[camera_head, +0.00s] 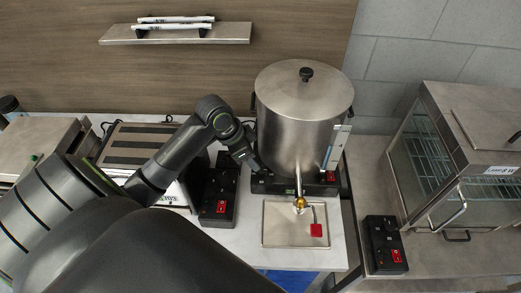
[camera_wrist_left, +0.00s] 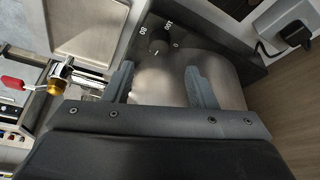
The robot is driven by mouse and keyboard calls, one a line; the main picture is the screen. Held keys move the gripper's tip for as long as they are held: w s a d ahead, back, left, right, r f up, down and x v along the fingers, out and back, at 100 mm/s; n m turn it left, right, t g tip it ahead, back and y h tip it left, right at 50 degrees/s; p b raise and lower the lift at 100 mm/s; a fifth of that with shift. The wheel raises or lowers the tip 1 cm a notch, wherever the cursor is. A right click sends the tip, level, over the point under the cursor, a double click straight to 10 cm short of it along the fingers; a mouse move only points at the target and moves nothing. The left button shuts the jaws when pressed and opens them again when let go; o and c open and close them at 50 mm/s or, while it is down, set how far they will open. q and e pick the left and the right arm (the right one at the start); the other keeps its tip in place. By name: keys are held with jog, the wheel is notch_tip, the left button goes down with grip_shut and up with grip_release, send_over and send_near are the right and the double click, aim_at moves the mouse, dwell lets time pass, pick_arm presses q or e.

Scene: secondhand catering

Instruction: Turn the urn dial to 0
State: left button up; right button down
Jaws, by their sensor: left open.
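The steel urn (camera_head: 303,125) stands on the counter with its dark base (camera_head: 272,184) under it. In the left wrist view a dark round dial (camera_wrist_left: 158,46) shows on the dark base panel, with white markings beside it, partly too small to read. I cannot tell which mark the dial points to. My left gripper (camera_head: 254,165) is at the left side of the urn, close to the base. In the left wrist view the gripper (camera_wrist_left: 161,84) is open, its two fingers apart, with the dial beyond the gap between them. I cannot tell whether it touches anything. My right gripper is not in view.
The urn's tap (camera_head: 300,202) sticks out above a steel drip tray (camera_head: 280,240); its red lever (camera_head: 316,230) hangs to the right. Black switch boxes stand left (camera_head: 221,203) and right (camera_head: 385,243). A glass display cabinet (camera_head: 465,150) stands at right, a wall shelf (camera_head: 180,37) behind.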

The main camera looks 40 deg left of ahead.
aim_at(262, 170)
pick_arm(q)
jog(key=p+x, duration=0.1)
jog(key=x, duration=0.7)
jog(key=shift+s, duration=0.1)
jog(key=shift+c, duration=0.2)
jog(key=c, duration=0.9)
jog(key=shift+n, duration=0.3)
jog(key=n, duration=0.2)
jog(key=n+y, duration=0.1)
jog(key=n+t+y, duration=0.1)
jog(key=n, duration=0.1)
jog(key=shift+d+n, duration=0.25)
jog(key=shift+n, duration=0.05)
jog(key=n+y, duration=0.2)
jog(key=n, duration=0.3)
jog(key=shift+d+n, duration=0.1)
jog(key=shift+n, duration=0.2)
jog(key=shift+y, duration=0.3)
